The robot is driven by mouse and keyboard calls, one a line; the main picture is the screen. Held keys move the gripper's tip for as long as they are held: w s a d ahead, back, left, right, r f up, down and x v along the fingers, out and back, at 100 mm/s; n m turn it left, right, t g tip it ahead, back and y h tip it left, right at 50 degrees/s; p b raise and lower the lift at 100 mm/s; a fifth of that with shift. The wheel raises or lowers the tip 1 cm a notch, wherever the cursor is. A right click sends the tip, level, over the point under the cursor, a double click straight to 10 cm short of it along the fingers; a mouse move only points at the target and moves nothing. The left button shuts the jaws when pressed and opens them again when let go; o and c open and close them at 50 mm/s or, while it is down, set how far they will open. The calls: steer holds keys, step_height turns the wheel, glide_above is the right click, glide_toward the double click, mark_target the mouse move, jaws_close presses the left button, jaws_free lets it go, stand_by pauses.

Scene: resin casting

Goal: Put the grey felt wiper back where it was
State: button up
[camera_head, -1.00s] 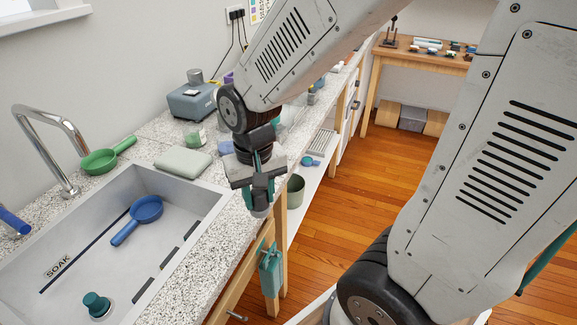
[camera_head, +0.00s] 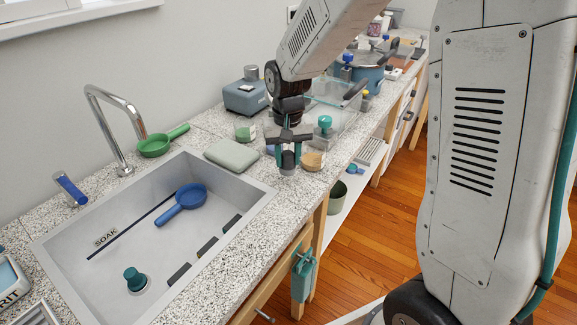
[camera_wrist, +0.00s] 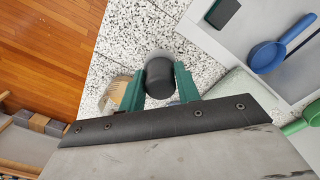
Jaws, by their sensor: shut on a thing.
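My gripper (camera_head: 288,150) is shut on the grey felt wiper (camera_head: 288,160), a short dark cylinder with a lighter grey lower end. The wiper is upright over the speckled counter (camera_head: 262,205); I cannot tell whether it touches the surface. In the wrist view the dark top of the wiper (camera_wrist: 160,75) sits between my two green fingers, and its lighter end is partly hidden behind it. A jar with tan contents (camera_head: 312,161) stands just to the right of the gripper.
A clear tank (camera_head: 345,118), a teal-topped item (camera_head: 324,126) and a blue pot (camera_head: 362,72) stand to the right. Bare counter lies in front.

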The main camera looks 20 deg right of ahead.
mark_target(288, 167)
steer(key=shift+f, duration=1.7)
steer(key=shift+f, duration=0.1)
steer(key=o, duration=0.9)
steer(key=shift+f, duration=0.1)
steer(key=shift+o, duration=0.2)
